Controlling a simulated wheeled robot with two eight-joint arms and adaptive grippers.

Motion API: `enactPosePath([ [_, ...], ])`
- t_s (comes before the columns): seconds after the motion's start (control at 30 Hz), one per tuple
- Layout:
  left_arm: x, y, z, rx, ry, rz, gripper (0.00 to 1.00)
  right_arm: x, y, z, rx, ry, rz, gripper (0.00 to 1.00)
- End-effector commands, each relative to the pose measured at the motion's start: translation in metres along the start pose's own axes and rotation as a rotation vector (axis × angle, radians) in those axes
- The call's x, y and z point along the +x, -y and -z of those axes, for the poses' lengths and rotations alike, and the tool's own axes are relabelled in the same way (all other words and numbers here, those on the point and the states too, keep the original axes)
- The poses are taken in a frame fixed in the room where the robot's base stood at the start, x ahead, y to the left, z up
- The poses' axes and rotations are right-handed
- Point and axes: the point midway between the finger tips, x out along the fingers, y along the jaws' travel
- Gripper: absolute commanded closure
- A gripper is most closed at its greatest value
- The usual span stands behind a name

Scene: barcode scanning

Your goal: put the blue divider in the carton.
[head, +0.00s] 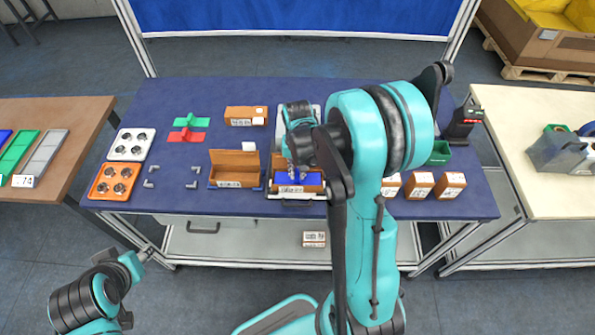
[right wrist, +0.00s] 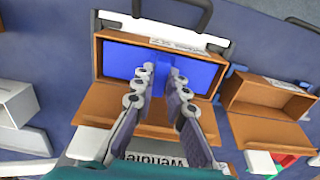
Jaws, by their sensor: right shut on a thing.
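The blue divider (right wrist: 120,62) lies inside an open brown carton (right wrist: 98,60), as the right wrist view shows. It covers most of the carton's interior, and its raised middle rib is between my fingers. My right gripper (right wrist: 163,80) is shut on the divider and reaches down into the carton. In the head view, the divider (head: 289,189) shows as a blue strip under my right gripper (head: 297,174), which partly hides the carton (head: 312,181). Whether the divider touches the carton's floor cannot be told. My left gripper (head: 144,255) hangs low in front of the table, away from the cartons.
Another open carton (head: 234,166) stands just left. Green (head: 191,122) and red (head: 186,135) dividers lie behind it. An orange tray (head: 113,182) and a white tray (head: 131,144) hold round parts at the left. Small boxes (head: 420,185) and a scanner stand (head: 464,120) are at the right.

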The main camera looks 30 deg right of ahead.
Motion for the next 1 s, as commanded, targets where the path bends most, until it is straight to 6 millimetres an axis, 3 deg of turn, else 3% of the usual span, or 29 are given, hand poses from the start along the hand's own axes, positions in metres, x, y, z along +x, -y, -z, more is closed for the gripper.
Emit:
enactPosePath([
  [0.03,-0.001,0.000,0.000,0.000,0.000,0.000,0.60,-0.001,0.000,0.000,0.000,0.000,0.000,1.00],
  [0.07,-0.001,0.000,0.001,0.000,0.000,0.000,0.60,-0.001,0.000,0.000,0.000,0.000,0.000,0.79],
  [0.1,-0.001,0.000,0.001,0.000,0.000,0.000,0.60,-0.001,0.000,0.000,0.000,0.000,0.000,0.69],
  [0.13,-0.001,0.000,0.001,0.000,0.000,0.000,0.60,-0.001,0.000,0.000,0.000,0.000,0.000,0.66],
  [0.43,-0.002,0.000,0.001,0.000,0.000,0.000,0.60,-0.002,0.000,0.000,0.000,0.000,0.000,0.66],
  [0.57,-0.009,0.000,0.007,0.000,0.000,0.000,0.60,-0.011,0.000,0.000,0.000,0.000,0.000,0.66],
  [1.0,-0.029,0.000,0.021,0.000,0.000,0.000,0.60,-0.104,0.000,0.000,0.000,0.000,0.000,0.66],
])
